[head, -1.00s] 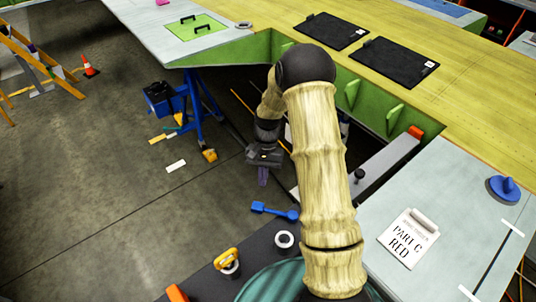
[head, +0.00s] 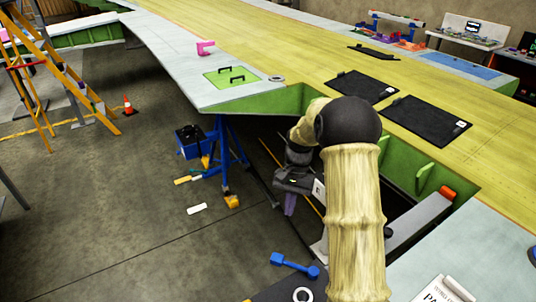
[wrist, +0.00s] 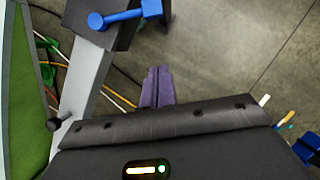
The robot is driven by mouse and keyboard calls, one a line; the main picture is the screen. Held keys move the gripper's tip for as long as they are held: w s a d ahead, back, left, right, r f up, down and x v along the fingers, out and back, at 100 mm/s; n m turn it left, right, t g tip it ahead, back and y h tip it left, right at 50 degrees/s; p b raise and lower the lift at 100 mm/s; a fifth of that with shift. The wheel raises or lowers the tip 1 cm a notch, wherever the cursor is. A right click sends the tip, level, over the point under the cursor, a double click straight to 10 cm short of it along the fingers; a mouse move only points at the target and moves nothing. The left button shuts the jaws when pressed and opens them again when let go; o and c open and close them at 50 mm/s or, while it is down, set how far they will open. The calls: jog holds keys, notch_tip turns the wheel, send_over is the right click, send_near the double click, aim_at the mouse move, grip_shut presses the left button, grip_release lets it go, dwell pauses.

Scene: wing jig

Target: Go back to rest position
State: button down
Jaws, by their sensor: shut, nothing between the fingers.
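My gripper (head: 290,206) hangs below my tan, bamboo-like arm, left of the wing's edge and over the floor. Its purple fingers point down, and they also show in the wrist view (wrist: 156,86). The fingers are together with nothing between them. My arm hides part of the wing edge and the area behind it.
The yellow-green wing (head: 280,40) fills the right, with black panels (head: 428,119) on it. A blue stand (head: 226,150) is left of my gripper. A blue tool (head: 295,265) lies below, on a dark surface; it also shows in the wrist view (wrist: 115,19). The left floor is mostly clear.

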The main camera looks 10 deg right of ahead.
jog(key=s+a+r+n+t+h, duration=0.1)
jog(key=s+r+n+t, duration=0.2)
jog(key=s, duration=0.5)
jog(key=s+a+r+n+t+h, duration=0.1)
jog(key=s+r+n+t, duration=0.2)
jog(key=s, duration=0.6)
jog(key=shift+s+a, duration=0.15)
jog(key=shift+s, duration=0.1)
jog(key=shift+f, duration=0.1)
